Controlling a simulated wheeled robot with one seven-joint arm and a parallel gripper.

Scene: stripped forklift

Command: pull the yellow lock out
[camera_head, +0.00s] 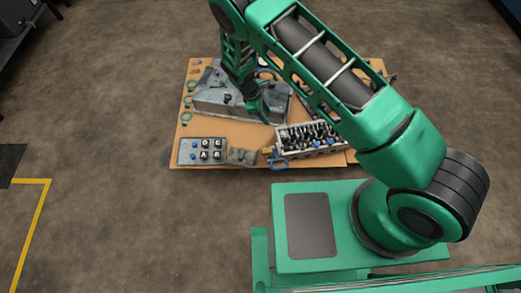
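A small yellow piece (266,151), which looks like the yellow lock, shows at the left end of the metal block with black parts (313,149), near the board's front edge. It is too small to make out how it is seated. My gripper (259,112) hangs down over the right part of a large grey metal housing (215,103), behind and slightly left of the yellow piece, and apart from it in the picture. Its green fingers are small and partly blend with my arm, so their opening is unclear. I see nothing clearly held.
The orange-brown board (226,158) carries a grey panel with blue and white buttons (201,151), a small grey plate (241,156), a blue handle-like part (277,164) and several green rings (187,118) at the left edge. My arm hides much of the right side.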

